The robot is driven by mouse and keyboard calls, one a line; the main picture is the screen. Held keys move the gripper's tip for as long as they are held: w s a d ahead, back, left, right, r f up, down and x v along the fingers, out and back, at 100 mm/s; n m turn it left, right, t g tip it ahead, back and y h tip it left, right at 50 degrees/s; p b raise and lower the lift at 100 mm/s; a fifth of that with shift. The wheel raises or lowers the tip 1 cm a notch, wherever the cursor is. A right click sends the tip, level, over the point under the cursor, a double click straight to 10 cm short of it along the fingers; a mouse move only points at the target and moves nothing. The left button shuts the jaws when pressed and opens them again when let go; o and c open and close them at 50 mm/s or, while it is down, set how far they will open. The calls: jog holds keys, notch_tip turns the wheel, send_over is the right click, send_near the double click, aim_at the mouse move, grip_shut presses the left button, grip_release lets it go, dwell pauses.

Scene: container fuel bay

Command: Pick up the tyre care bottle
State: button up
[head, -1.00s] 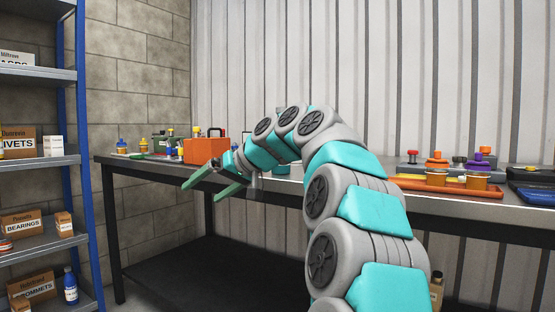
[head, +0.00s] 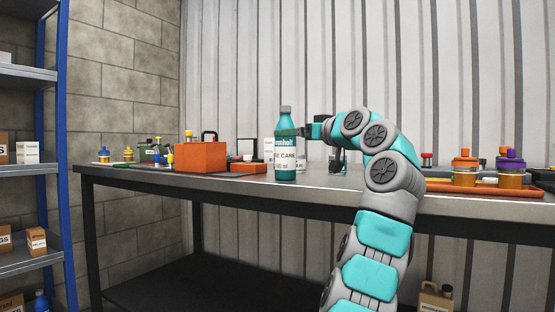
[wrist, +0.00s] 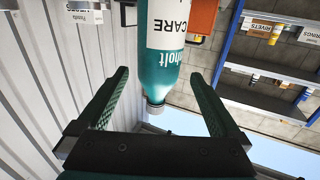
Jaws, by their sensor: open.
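The tyre care bottle (head: 286,168) is teal with a grey cap and a white label. It stands upright near the front edge of the workbench in the head view. In the wrist view the bottle (wrist: 165,62) appears cap-down, between the two green fingers. My gripper (wrist: 160,76) is open around the line of the bottle, with a gap on each side and nothing held. In the head view my gripper (head: 309,131) is just right of the bottle at neck height.
An orange toolbox (head: 200,156) stands left of the bottle. An orange tray (head: 484,188) with amber jars lies to the right on the workbench (head: 232,181). A white box stands close behind the bottle. A corrugated wall is behind the bench, and a blue shelf rack (head: 62,150) is at left.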

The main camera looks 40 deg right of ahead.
jog(key=w+p, duration=0.1)
jog(key=w, duration=0.7)
jog(key=shift+f, duration=0.25)
jog(key=shift+d, duration=0.1)
jog(key=shift+c, duration=0.2)
jog(key=shift+s, duration=0.1)
grip_shut()
dwell(0.3)
